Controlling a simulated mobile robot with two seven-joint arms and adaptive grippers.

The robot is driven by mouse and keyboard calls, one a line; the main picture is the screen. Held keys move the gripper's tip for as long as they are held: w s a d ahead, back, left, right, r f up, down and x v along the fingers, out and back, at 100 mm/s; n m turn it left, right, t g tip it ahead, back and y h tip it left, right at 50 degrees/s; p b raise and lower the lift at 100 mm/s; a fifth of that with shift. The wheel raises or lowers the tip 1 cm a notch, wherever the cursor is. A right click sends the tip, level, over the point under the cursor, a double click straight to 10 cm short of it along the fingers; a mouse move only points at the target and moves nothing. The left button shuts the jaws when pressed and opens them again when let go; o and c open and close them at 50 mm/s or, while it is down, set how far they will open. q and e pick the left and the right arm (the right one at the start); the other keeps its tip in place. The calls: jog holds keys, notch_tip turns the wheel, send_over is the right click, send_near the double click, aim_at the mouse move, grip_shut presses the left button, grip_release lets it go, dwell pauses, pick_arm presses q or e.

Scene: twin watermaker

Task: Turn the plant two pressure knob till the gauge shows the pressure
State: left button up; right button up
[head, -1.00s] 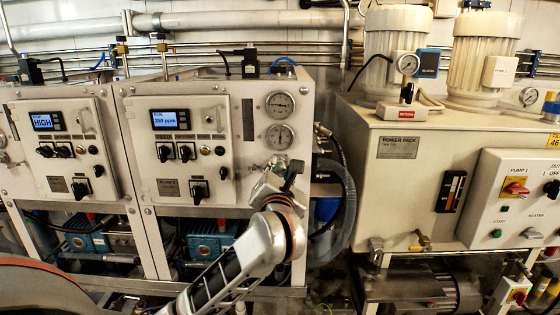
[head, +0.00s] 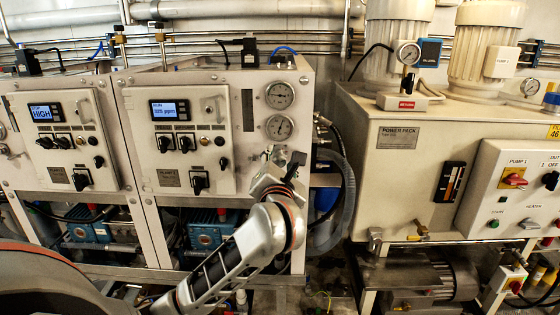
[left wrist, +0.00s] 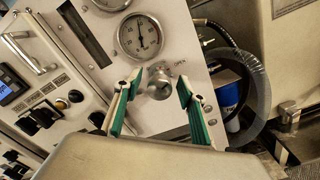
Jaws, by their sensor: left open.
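The plant two panel (head: 180,140) is the right-hand of two white cabinets in the head view. Its pressure knob (left wrist: 160,82), a round metal one, shows in the left wrist view just below a round white gauge (left wrist: 139,36). This lower gauge (head: 279,127) sits under a second gauge (head: 280,95) in the head view. My left gripper (left wrist: 159,88) is open, its green-padded fingers on either side of the knob, with gaps visible at both sides. In the head view my left gripper (head: 277,168) is below the lower gauge and largely hides the knob. My right gripper is not in view.
Plant one's panel (head: 65,140) stands to the left, its display reading HIGH. Plant two's display (head: 170,111) shows a ppm value. A grey hose (head: 345,200) and the power pack cabinet (head: 430,155) are right of the knob.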

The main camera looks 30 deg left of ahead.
pick_arm(q)
jog(key=shift+s, duration=0.1)
jog(key=v, duration=1.2)
